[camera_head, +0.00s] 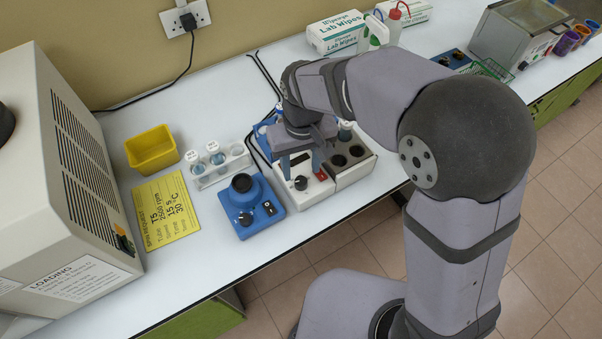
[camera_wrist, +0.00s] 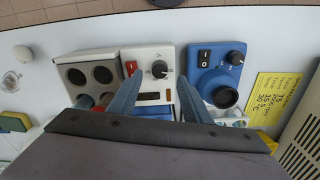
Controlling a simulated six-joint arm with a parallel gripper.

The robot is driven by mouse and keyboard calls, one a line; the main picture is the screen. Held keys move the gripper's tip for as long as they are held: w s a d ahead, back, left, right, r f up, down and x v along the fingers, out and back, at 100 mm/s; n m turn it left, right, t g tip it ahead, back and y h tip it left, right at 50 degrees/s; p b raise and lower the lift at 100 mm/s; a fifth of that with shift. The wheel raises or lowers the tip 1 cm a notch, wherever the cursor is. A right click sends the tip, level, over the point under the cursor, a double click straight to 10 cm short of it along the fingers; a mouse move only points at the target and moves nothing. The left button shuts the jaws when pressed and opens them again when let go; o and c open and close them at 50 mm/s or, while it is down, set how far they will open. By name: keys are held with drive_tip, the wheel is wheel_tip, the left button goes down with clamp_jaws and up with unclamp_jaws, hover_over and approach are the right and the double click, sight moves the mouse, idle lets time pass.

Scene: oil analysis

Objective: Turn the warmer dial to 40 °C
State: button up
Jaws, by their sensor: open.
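The warmer (camera_head: 317,193) is a white unit joined to a block with dark round wells. Its black dial (camera_head: 301,183) with a pale pointer mark sits on the sloped front, and also shows in the wrist view (camera_wrist: 159,69). A red switch (camera_wrist: 131,67) is beside the dial. My gripper (camera_head: 301,168) is open and empty, pointing down over the warmer. In the wrist view its two blue-grey fingers (camera_wrist: 160,81) stand apart, one on either side of the dial's line, with no visible contact. The scale figures around the dial are too small to read.
A blue mixer (camera_head: 250,212) with a black cup and knob stands close left of the warmer. A yellow note card (camera_head: 166,211), a white tube rack (camera_head: 219,169) and a yellow bin (camera_head: 152,150) lie further left. The bench's front edge is close to the warmer.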

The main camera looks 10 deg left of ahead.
sight(301, 180)
drive_tip(key=shift+w+a+r+m, duration=0.25)
drive_tip(key=shift+w+a+r, duration=0.1)
drive_tip(key=shift+r, duration=0.15)
drive_tip(key=shift+w+a+r+m, duration=0.25)
drive_tip(key=shift+w+r, duration=0.1)
drive_tip(key=shift+r, duration=0.15)
drive_tip(key=shift+s+d+m, duration=0.3)
drive_tip(key=shift+s+d, duration=0.1)
drive_tip(key=shift+s, duration=0.05)
drive_tip(key=shift+s+d+m, duration=0.1)
drive_tip(key=shift+m, duration=0.2)
drive_tip(key=shift+f+p, duration=1)
drive_tip(key=shift+f, duration=2.75)
drive_tip(key=c, duration=1)
